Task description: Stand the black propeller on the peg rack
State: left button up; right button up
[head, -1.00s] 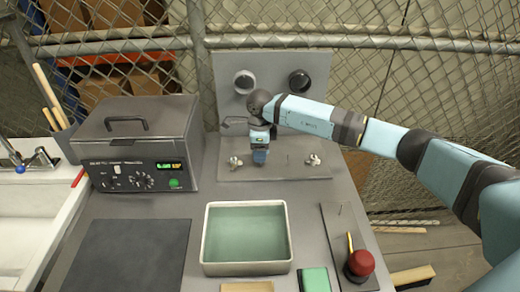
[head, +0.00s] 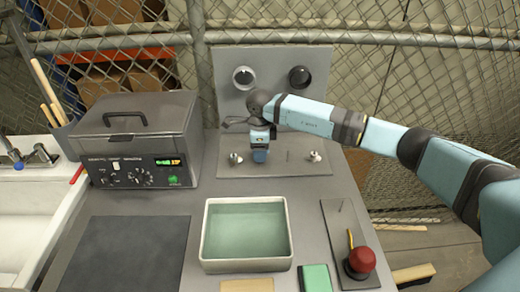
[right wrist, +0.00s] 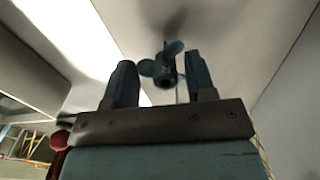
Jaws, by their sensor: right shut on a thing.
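The peg rack (head: 285,169) is a grey plate at the back of the table, below an upright panel. My right gripper (head: 260,155) points down over its middle. In the right wrist view a dark, bluish-looking propeller (right wrist: 163,66) shows between the two fingers of my right gripper (right wrist: 162,82), and the gripper is shut on it. In the head view the fingers hide the propeller, so I cannot tell whether it touches the rack or a peg. A metallic propeller (head: 236,158) stands on the rack left of the gripper, another (head: 315,156) to the right. My left gripper is out of view.
The panel (head: 270,110) with two round fittings rises close behind the gripper. A grey control box (head: 135,140) stands left. A water tray (head: 246,262) is in front, with a red knob (head: 360,262) on a plate at right. A dark mat (head: 125,250) is clear.

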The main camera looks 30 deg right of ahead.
jog(key=shift+f+b, duration=0.6)
jog(key=shift+f, duration=0.2)
dwell(0.6)
jog(key=shift+f+b, duration=0.4)
jog(key=shift+f, duration=0.2)
dwell(0.3)
jog(key=o, duration=1)
jog(key=shift+r+p, duration=0.95)
jog(key=shift+r, duration=0.75)
jog(key=shift+r+p, duration=1.2)
jog(key=shift+r, duration=1.15)
